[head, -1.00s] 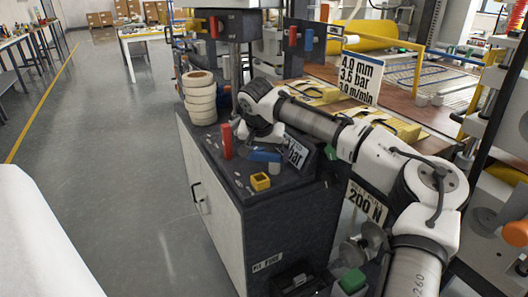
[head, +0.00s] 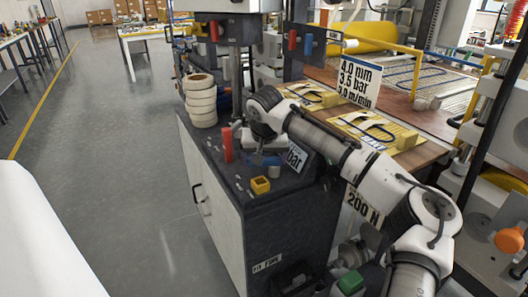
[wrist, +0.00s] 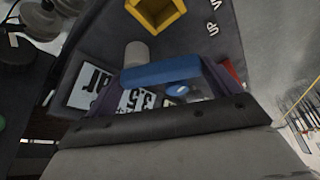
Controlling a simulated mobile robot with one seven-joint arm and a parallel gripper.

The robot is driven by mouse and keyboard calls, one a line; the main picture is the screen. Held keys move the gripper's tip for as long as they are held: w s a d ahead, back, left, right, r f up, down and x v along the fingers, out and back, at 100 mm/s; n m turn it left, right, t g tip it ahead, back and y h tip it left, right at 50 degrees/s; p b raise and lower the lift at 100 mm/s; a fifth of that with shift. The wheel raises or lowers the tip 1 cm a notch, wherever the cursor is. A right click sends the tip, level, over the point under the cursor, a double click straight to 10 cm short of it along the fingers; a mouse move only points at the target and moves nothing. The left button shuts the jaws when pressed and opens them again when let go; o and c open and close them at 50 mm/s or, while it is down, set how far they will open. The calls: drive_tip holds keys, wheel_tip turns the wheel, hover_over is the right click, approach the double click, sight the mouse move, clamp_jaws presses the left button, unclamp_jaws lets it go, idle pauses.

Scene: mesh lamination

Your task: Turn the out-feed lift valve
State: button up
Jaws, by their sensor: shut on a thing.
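The valve's blue handle (wrist: 160,74) lies across the middle of the wrist view, between the dark fingers of my gripper (wrist: 163,88). My gripper is shut on the handle. In the head view my gripper (head: 262,152) is low over the dark top of the cabinet, and the handle (head: 266,160) is mostly hidden beneath my wrist. A grey cylindrical knob (wrist: 136,53) is close to the handle's left end. White lettering reading "UP" (wrist: 211,28) is on the panel to the upper right in the wrist view.
White rolls (head: 201,100) are stacked behind. The floor (head: 110,150) left of the cabinet (head: 215,205) is clear.

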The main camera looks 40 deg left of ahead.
drive_tip(key=n+p, duration=0.1)
drive_tip(key=n+g+p, duration=0.1)
drive_tip(key=shift+s+d+r+n+y, duration=0.2)
drive_tip(key=shift+d+n+y, duration=0.1)
drive_tip(key=shift+n, duration=0.1)
drive_tip(key=n+p, duration=0.2)
drive_tip(key=d+n+g+p, duration=0.1)
drive_tip(key=n+p, duration=0.1)
drive_tip(key=shift+s+y, duration=0.15)
drive_tip(key=shift+y, duration=0.25)
drive_tip(key=n+g+p, duration=0.1)
drive_tip(key=n, duration=0.1)
drive_tip(key=d+n+p, duration=0.1)
drive_tip(key=shift+f+n+g, duration=0.1)
drive_tip(key=shift+n+g, duration=0.3)
drive_tip(key=shift+w+d+f+n+g+p, duration=0.15)
drive_tip(key=shift+n+g+p, duration=0.15)
drive_tip(key=shift+n, duration=0.35)
drive_tip(key=shift+w+d+r+n+g+p, duration=0.15)
drive_tip(key=shift+n+g+p, duration=0.1)
drive_tip(key=shift+n, duration=0.4)
drive_tip(key=shift+s+f, duration=0.1)
drive_tip(key=o, duration=1.1)
drive_tip(key=shift+o, duration=0.2)
